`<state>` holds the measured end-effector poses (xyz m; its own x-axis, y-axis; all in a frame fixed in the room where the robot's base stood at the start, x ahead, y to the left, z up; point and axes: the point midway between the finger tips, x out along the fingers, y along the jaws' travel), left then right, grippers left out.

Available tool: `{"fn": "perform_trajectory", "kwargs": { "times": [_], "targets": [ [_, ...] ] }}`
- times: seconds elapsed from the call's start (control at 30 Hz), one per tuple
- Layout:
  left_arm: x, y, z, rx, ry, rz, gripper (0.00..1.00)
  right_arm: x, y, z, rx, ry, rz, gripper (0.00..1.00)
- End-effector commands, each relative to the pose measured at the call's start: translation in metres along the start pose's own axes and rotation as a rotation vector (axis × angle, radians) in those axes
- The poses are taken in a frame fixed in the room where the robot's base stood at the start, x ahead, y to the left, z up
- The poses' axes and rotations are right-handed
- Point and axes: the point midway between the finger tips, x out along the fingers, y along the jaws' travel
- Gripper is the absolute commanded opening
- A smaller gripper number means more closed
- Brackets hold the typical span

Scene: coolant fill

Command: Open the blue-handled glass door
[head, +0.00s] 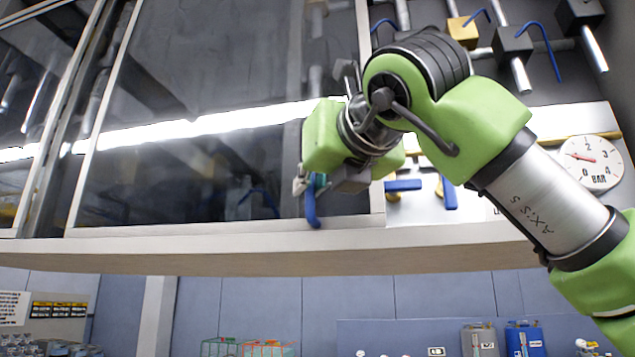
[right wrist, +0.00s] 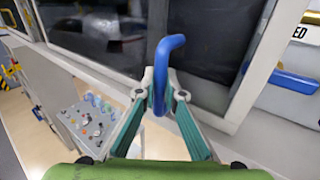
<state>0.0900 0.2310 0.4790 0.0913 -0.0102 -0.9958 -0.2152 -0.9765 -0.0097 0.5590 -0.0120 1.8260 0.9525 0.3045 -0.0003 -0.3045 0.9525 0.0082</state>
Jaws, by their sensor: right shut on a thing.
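The glass door (head: 200,60) is a dark, reflective pane in a pale metal frame above a light ledge. Its blue handle (head: 312,212) hangs low near the right side of the pane. In the head view my right gripper (head: 312,183) is at this handle, mostly hidden behind its own wrist. The right wrist view shows the hooked blue handle (right wrist: 167,60) between the two fingertips of my right gripper (right wrist: 160,97), which are shut on it. The glass (right wrist: 215,45) lies just behind the handle. My left gripper is in neither view.
Right of the door frame are blue-levered valves (head: 403,185), pipes and a round pressure gauge (head: 591,163). The ledge (head: 200,255) runs below the door. The right wrist view shows a grey cart (right wrist: 75,105) with small items at the lower left.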

Motion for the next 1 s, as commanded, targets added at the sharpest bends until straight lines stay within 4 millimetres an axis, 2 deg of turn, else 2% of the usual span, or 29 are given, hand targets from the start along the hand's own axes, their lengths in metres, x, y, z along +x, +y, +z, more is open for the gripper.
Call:
{"fn": "perform_trajectory", "kwargs": {
  "times": [0.13, 0.17, 0.2, 0.57, 0.77, 1.0],
  "targets": [
    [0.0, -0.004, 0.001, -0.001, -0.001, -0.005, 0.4, 0.0, 0.001, 0.0, -0.002, -0.001, 0.001, 0.0],
    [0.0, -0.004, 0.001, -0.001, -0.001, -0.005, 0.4, 0.0, 0.001, 0.0, -0.002, -0.001, 0.001, 0.12],
    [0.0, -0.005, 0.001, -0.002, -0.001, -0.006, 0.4, 0.0, 0.0, 0.0, -0.002, -0.001, 0.001, 0.16],
    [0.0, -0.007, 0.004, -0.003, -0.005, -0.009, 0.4, -0.003, 0.0, 0.0, -0.001, 0.0, 0.0, 0.16],
    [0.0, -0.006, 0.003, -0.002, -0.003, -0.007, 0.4, -0.032, -0.001, 0.001, -0.003, -0.004, 0.0, 0.16],
    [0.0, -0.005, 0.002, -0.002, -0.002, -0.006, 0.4, -0.084, 0.0, 0.001, -0.003, -0.004, 0.0, 0.16]
  ]
}}
